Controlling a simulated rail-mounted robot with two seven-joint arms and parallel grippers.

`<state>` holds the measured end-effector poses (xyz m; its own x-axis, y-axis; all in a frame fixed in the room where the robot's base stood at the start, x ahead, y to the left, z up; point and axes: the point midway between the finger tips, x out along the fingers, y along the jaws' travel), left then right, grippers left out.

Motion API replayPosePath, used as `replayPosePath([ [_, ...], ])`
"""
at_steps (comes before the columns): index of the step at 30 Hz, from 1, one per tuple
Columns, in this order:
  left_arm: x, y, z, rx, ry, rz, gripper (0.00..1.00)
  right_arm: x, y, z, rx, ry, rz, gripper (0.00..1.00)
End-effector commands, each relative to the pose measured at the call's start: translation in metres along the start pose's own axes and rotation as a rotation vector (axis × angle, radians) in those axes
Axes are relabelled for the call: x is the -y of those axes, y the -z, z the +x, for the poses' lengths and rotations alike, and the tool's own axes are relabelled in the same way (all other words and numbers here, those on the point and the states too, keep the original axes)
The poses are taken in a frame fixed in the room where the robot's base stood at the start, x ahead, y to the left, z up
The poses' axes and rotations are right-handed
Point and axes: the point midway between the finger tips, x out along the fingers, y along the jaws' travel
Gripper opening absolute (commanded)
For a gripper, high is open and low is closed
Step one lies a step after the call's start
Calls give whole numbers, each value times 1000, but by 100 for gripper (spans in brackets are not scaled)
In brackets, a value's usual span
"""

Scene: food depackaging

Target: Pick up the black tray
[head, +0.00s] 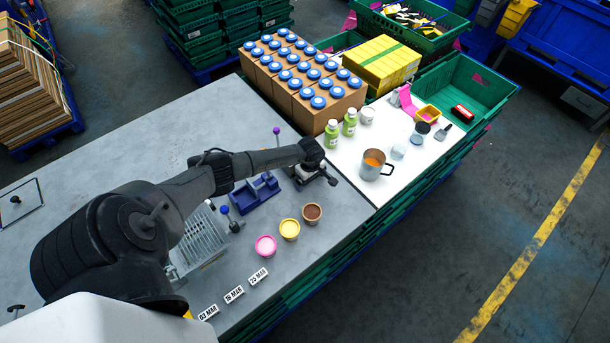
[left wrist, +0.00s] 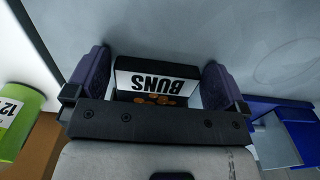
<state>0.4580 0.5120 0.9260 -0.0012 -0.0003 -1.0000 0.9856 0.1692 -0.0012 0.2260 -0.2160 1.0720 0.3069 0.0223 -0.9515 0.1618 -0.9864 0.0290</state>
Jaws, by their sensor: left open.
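A black tray (left wrist: 155,79) with a white label reading "BUNS" shows in the left wrist view. Small orange-brown pieces show at its near side. My left gripper (left wrist: 158,72) is open, with one finger on each side of the tray; I cannot tell whether the fingers touch it. In the head view my left gripper (head: 316,178) is low over the grey table, near the edge of the white surface. The tray is mostly hidden by the gripper there. My right gripper is in neither view.
A blue fixture (head: 255,194) stands left of the gripper. Pink (head: 265,246), yellow (head: 289,229) and brown (head: 312,213) cups stand in front. Green bottles (head: 332,133) and a metal pot (head: 374,165) stand to the right, brown cartons (head: 290,95) behind.

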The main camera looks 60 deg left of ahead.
Motion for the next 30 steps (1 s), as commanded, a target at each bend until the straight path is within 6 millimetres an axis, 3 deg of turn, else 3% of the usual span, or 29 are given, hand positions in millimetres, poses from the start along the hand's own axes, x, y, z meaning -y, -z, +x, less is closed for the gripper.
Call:
replayPosePath([
  [6, 0, 0, 0, 0, -1, 0, 100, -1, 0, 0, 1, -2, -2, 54],
  [17, 0, 0, 0, 0, -1, 0, 66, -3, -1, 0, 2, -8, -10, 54],
  [30, -1, -3, -4, -1, -4, 2, 65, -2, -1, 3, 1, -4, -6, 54],
])
